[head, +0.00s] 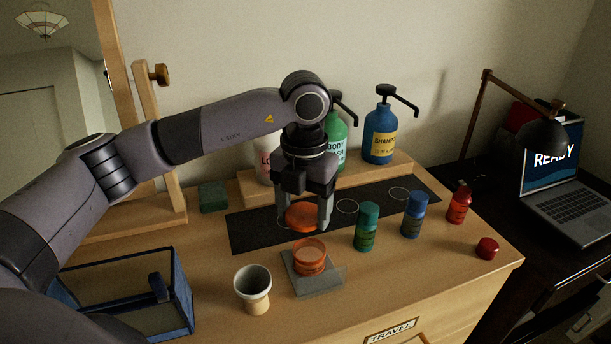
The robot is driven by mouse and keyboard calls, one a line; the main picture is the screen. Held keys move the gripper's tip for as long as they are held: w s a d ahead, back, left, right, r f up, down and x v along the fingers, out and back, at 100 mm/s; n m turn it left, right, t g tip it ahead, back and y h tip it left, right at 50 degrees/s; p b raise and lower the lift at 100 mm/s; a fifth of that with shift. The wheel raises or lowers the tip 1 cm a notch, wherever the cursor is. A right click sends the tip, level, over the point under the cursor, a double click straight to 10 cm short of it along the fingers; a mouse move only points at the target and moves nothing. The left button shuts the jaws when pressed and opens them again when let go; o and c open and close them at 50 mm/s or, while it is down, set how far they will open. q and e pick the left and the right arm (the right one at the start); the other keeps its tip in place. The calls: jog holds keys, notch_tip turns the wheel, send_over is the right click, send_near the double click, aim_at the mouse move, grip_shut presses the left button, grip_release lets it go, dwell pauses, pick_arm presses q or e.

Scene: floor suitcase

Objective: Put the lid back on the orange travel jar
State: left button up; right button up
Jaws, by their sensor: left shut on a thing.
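The orange travel jar (310,259) stands upright and open on a small grey square tray (331,279) at the front middle of the dresser top. My left gripper (306,219) reaches down from above and is shut on the orange lid (301,217). The lid shows as a round orange disc between the fingers, apart from the jar and just behind it in the picture. Its exact height over the dark mat is hard to tell. My right gripper is not in view.
Green (367,227), blue (415,215) and red (459,205) travel bottles stand right of the jar. A small red cap (487,248) lies farther right. A beige cup (253,289) stands close on the left. Pump bottles, including blue shampoo (381,131), stand behind the dark mat (250,233).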

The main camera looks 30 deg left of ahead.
aim_at(309, 239)
pick_arm(q)
jog(key=shift+d+f+n, duration=0.2)
jog(key=shift+d+n, duration=0.3)
jog(key=shift+d, duration=0.05)
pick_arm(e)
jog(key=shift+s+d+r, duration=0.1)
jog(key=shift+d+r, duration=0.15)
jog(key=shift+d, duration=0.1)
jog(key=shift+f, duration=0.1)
pick_arm(q)
jog(key=shift+f+b, duration=1.75)
jog(key=shift+f, duration=0.55)
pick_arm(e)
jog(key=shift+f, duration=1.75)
pick_arm(q)
jog(key=shift+f+b, duration=1.05)
jog(key=shift+f, duration=0.1)
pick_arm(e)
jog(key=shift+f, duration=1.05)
pick_arm(q)
jog(key=o, duration=1.1)
jog(key=shift+r, duration=0.1)
